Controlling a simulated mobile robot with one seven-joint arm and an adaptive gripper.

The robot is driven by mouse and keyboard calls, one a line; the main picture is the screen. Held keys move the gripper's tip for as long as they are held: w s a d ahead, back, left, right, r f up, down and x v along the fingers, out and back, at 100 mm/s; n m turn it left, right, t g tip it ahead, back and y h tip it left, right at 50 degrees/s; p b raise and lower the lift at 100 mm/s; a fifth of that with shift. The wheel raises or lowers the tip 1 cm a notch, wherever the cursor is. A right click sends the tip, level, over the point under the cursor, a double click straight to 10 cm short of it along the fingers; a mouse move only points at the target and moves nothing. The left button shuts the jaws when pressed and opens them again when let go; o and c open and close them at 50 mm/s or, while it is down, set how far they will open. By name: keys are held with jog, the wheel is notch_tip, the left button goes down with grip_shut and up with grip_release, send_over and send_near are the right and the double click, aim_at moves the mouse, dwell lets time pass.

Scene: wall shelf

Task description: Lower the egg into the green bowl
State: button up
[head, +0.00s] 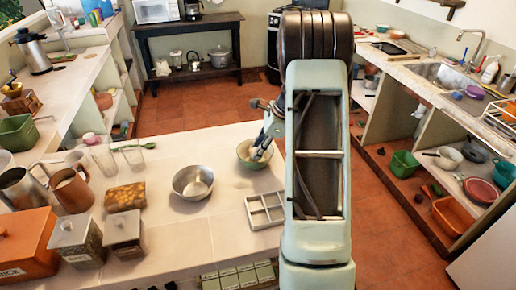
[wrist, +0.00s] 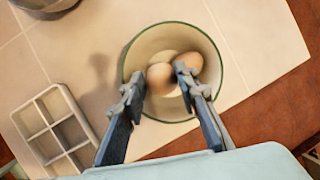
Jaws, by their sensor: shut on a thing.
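The green bowl (head: 247,163) stands on the counter near its right edge. In the wrist view the bowl (wrist: 206,27) shows a pale inside and a thin green rim. My gripper (wrist: 160,80) reaches over the bowl with its fingertips within the rim outline, and is shut on a light brown egg (wrist: 160,79). Another egg (wrist: 189,62) shows in the bowl beside the right fingertip, partly covered by it. I cannot tell whether the held egg touches the bowl. In the head view my gripper (head: 258,152) points down into the bowl; the held egg is not clear there.
A white divided tray (wrist: 32,121) lies left of the gripper in the wrist view; it also shows in the head view (head: 265,210). A metal bowl (head: 193,182) stands left of the green bowl.

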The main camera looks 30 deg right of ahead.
jog(key=shift+f+b, duration=0.3)
jog(key=shift+f, duration=0.25)
jog(key=o, duration=0.8)
jog(key=v, duration=1.2)
